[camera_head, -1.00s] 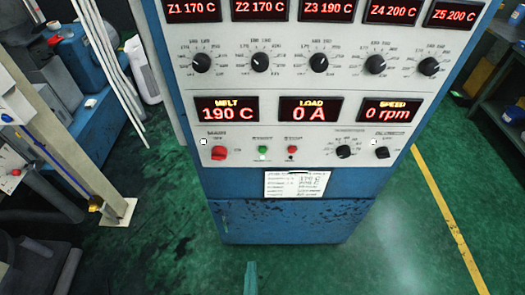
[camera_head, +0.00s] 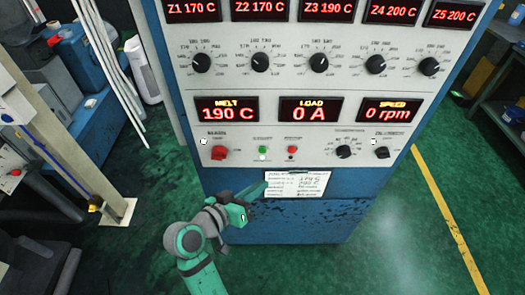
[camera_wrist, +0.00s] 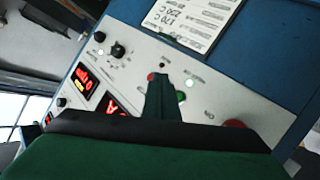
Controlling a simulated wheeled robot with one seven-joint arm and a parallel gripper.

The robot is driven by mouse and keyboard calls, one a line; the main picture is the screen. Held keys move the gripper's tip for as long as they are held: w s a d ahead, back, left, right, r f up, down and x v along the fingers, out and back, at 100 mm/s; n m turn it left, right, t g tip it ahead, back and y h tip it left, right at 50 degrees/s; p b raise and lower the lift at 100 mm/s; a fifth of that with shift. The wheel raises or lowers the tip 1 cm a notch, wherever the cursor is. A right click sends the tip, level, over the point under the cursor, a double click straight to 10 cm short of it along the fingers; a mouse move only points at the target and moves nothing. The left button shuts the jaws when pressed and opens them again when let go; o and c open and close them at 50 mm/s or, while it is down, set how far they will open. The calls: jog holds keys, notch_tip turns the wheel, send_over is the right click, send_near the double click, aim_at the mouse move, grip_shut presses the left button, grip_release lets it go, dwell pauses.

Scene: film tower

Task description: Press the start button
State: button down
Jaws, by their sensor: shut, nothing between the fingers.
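The green button (camera_head: 262,150) sits on the white control panel, between a large red knob and a small red button (camera_head: 292,150). A label above it is too small to read. In the wrist view the green button (camera_wrist: 181,97) shows just right of my fingers, partly covered by them. My gripper (camera_head: 262,187) is shut and empty. I cannot tell how far the tips are from the panel.
The large red knob (camera_head: 219,153) is left of the green button. Black knobs (camera_head: 343,152) are to the right. A paper sheet (camera_head: 312,184) hangs below. Displays (camera_head: 311,110) read 190 C, 0 A and 0 rpm. Green floor is open on the right.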

aim_at(262, 150)
jog(key=shift+r+m, duration=0.3)
jog(key=shift+r, duration=0.15)
jog(key=w, duration=0.9)
dwell(2.2)
jog(key=shift+w, duration=0.35)
jog(key=shift+w, duration=0.4)
dwell(0.6)
jog(key=shift+s, duration=0.85)
